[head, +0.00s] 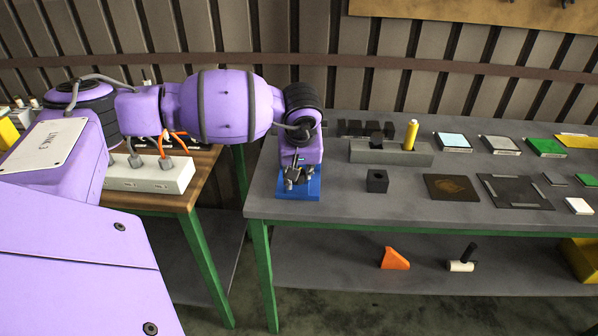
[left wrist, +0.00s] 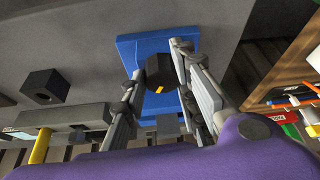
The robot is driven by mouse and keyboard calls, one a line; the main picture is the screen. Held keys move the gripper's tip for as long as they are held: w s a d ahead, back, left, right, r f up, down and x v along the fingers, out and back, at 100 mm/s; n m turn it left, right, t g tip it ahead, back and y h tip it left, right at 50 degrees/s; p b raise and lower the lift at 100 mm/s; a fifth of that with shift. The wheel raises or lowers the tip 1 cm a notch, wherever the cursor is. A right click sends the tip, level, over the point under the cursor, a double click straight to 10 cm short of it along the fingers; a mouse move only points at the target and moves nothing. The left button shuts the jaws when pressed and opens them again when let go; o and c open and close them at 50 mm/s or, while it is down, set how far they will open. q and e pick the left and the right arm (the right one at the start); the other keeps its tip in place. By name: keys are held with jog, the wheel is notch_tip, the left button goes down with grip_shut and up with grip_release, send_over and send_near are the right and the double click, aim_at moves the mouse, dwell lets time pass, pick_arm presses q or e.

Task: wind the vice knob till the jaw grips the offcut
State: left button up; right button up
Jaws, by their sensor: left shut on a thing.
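The blue vice (head: 312,187) sits at the left end of the grey workbench, mostly under my left gripper (head: 297,178). In the left wrist view the vice's blue body (left wrist: 135,48) lies behind the fingers. The dark round knob (left wrist: 160,69), with a small orange mark on it, is between the two fingers of my left gripper (left wrist: 158,75), which is shut on it. The jaw and the offcut cannot be made out; the gripper and arm cover that area. My right gripper is not in view.
A black block with a hole (head: 377,181) stands right of the vice. Behind it is a grey block (head: 400,157) with a yellow cylinder (head: 410,134). Flat plates and trays cover the bench's right side. A wooden table (head: 185,203) with a white socket box (head: 150,175) stands at left.

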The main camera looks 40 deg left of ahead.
pick_arm(q)
jog(key=shift+w+d+r+m, duration=0.1)
jog(key=shift+w+r+m, duration=0.15)
jog(key=shift+m, duration=0.25)
jog(key=shift+d+h, duration=0.1)
jog(key=shift+h, duration=0.2)
jog(key=o, duration=1)
jog(key=shift+s+f, duration=0.1)
jog(key=shift+f, duration=0.1)
jog(key=v, duration=1.2)
jog(key=shift+s, duration=0.15)
